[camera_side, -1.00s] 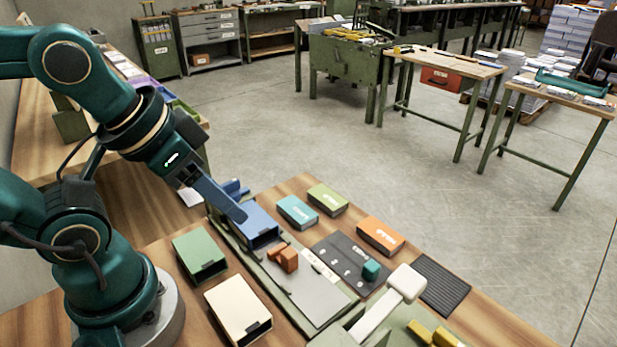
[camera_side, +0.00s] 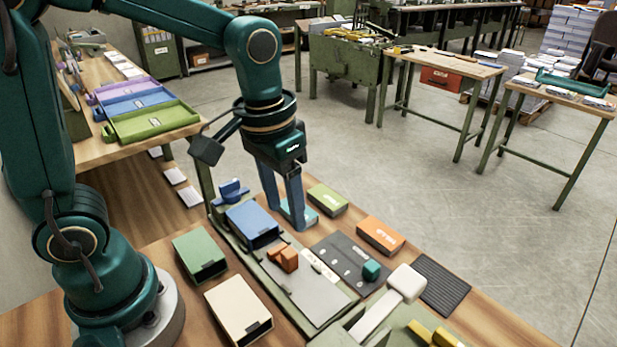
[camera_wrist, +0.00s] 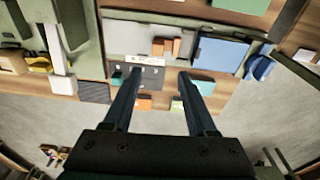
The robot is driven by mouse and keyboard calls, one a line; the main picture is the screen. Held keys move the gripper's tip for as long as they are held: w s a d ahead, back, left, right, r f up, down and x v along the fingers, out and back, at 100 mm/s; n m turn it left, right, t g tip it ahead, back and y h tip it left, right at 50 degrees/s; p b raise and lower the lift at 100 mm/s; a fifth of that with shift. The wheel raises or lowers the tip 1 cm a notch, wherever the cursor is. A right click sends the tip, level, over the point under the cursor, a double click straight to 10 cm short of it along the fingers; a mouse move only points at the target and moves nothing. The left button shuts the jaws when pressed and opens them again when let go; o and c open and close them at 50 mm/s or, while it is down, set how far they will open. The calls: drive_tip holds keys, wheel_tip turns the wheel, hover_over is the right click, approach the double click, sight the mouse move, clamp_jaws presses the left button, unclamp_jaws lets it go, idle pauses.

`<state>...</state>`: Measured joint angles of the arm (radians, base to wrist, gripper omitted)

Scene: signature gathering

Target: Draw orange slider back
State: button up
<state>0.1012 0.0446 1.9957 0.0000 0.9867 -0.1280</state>
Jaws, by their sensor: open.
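The orange slider (camera_side: 283,257) is a small stepped block on the grey metal plate (camera_side: 310,297), in front of the blue box (camera_side: 252,224). In the wrist view the orange slider (camera_wrist: 165,46) shows beyond my fingertips, on the pale plate. My gripper (camera_side: 285,216) points down with its two long fingers apart and nothing between them. It hangs behind and above the slider, apart from it, and partly covers the light-blue box (camera_side: 291,219). In the wrist view my gripper (camera_wrist: 160,74) is also open and empty.
A dark panel (camera_side: 335,252) with a teal knob (camera_side: 371,270) lies right of the plate. A white lever (camera_side: 390,300) rises at the front. Green (camera_side: 327,199) and orange (camera_side: 381,235) boxes stand along the far edge. A green box (camera_side: 199,255) and a cream box (camera_side: 238,308) stand left.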

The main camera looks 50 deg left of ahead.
sight(289, 252)
drive_tip(key=shift+w+d+f+g, duration=0.15)
drive_tip(key=shift+f+g, duration=0.15)
drive_tip(key=shift+f, duration=0.3)
drive_tip(key=shift+s+d+f+g, duration=0.1)
drive_tip(key=shift+f+g, duration=0.2)
drive_tip(key=shift+f, duration=3.15)
clamp_jaws()
